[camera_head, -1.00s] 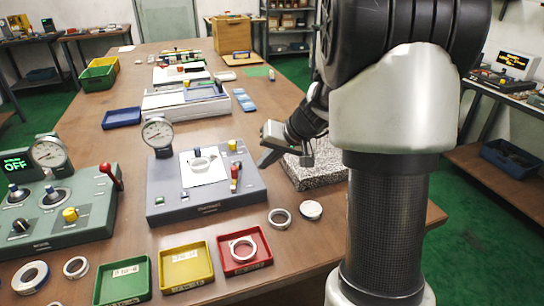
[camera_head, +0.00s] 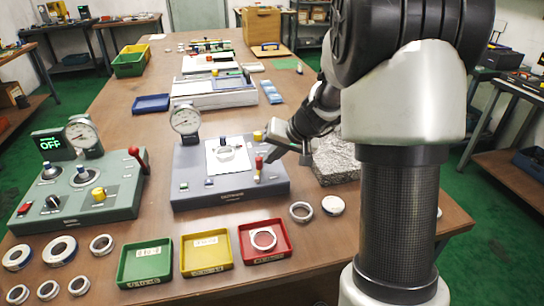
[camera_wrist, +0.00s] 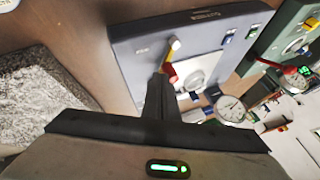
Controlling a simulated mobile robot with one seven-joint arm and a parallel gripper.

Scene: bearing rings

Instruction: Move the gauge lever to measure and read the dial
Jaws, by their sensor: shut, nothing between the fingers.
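The grey gauge box (camera_head: 190,190) stands on the table, its round dial (camera_head: 185,120) at the back left corner. The needle is too small to read. A ring (camera_head: 226,153) sits on the box's white plate. A lever with a red handle (camera_head: 259,165) stands at the plate's right side; it also shows in the wrist view (camera_wrist: 171,73). My gripper (camera_head: 270,157) is shut and empty, its tips close beside the red handle. In the wrist view the closed fingers (camera_wrist: 160,85) reach to the handle; I cannot tell if they touch. The dial also shows in the wrist view (camera_wrist: 231,108).
A green control box (camera_head: 100,205) with its own dial, red lever and OFF display stands left. Green (camera_head: 145,263), yellow (camera_head: 207,252) and red (camera_head: 264,241) trays lie in front; the red one holds a ring. A speckled stone block (camera_head: 336,160) stands right. Loose rings lie nearby.

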